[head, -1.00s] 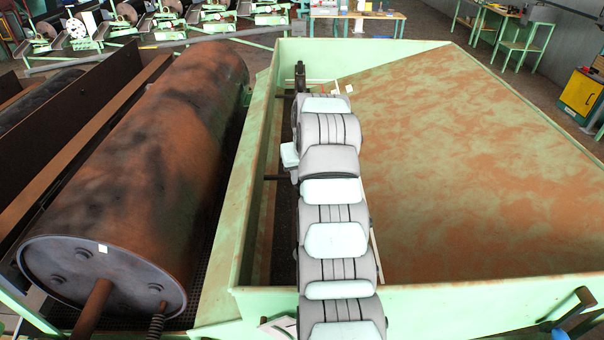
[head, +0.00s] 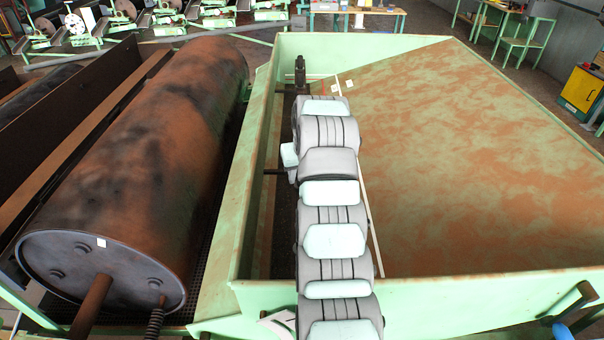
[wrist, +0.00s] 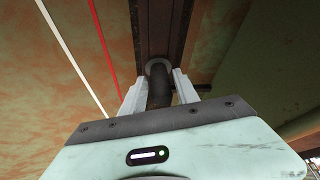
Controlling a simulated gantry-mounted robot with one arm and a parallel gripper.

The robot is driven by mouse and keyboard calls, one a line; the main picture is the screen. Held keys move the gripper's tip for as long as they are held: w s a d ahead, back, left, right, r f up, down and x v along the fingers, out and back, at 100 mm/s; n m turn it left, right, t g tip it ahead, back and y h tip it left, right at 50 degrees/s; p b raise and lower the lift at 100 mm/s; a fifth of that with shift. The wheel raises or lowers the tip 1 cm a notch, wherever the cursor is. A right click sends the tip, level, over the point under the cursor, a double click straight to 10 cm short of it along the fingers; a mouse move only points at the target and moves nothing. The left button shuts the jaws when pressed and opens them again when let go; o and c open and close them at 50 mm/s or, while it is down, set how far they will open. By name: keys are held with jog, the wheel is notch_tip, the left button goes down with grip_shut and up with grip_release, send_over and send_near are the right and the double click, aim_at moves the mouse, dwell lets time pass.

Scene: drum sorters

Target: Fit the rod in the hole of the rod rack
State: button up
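A long thin white rod (head: 370,215) lies along the right side of my arm in the green hopper. A white rod (wrist: 70,55) and a thin red rod (wrist: 104,50) run side by side at left in the wrist view. My gripper (wrist: 159,88) shows two pale fingers held apart. A dark round bar (wrist: 159,85) with a ring at its far end shows between them. I cannot tell whether it touches them. In the head view my arm hides the gripper. I cannot make out the rack or its hole clearly.
The green hopper (head: 480,270) has raised walls around my arm and a rust-stained sloping floor (head: 450,150). A dark upright post (head: 300,75) stands at its far end, near small white pieces (head: 349,84). A big rusty drum (head: 150,140) lies to the left.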

jog(key=shift+o, duration=1.2)
jog(key=v, duration=1)
jog(key=shift+s+r+b, duration=0.2)
jog(key=shift+r+b, duration=0.15)
jog(key=shift+b, duration=0.1)
